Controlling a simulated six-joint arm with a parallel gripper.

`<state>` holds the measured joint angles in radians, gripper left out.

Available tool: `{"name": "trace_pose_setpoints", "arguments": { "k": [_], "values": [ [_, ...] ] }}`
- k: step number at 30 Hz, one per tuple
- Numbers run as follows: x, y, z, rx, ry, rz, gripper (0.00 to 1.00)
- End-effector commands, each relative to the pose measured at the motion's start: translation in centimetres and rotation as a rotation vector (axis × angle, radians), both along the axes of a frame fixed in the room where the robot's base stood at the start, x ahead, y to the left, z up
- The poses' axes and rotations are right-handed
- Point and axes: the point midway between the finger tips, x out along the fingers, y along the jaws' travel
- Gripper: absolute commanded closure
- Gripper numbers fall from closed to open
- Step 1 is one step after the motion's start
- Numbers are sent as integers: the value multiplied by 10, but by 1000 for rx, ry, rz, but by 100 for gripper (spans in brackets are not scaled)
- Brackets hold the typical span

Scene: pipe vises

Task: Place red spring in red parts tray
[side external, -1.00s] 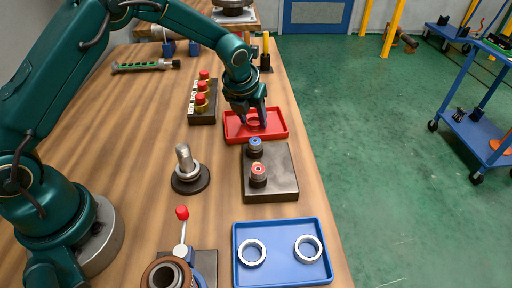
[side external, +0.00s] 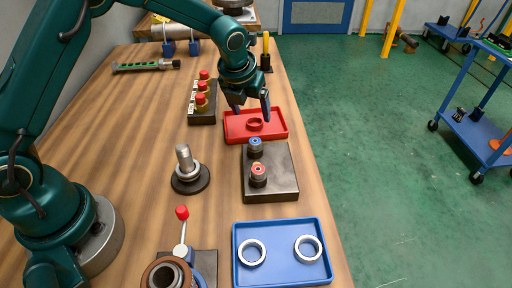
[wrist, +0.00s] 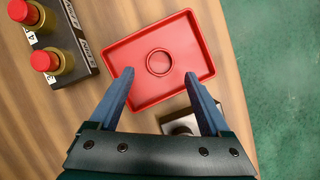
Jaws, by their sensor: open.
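The red spring (side external: 255,124) is a short red ring lying in the middle of the red parts tray (side external: 279,133). In the wrist view the ring (wrist: 159,63) rests flat inside the tray (wrist: 193,30), clear of its walls. My gripper (side external: 252,110) is above the tray with its fingers spread and nothing between them. In the wrist view the open fingers (wrist: 157,86) reach over the tray's near edge, apart from the ring.
A dark block (side external: 281,186) with a blue-topped and a red-topped peg stands just in front of the tray. A rack of red-capped valves (side external: 203,116) is to the left. A blue tray (side external: 278,279) holds two silver rings. A metal post (side external: 185,160) stands mid-table.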

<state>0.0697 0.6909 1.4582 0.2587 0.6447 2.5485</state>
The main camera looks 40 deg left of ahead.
Motion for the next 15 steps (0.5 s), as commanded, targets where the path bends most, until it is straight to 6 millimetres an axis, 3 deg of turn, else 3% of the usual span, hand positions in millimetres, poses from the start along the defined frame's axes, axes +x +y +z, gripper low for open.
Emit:
{"name": "trace_pose_setpoints", "arguments": {
  "k": [6, 15],
  "values": [
    [-15, -6, 43, 0, -6, 0, 19],
    [-30, -11, 77, -1, -2, 1, 19]
  ]
}}
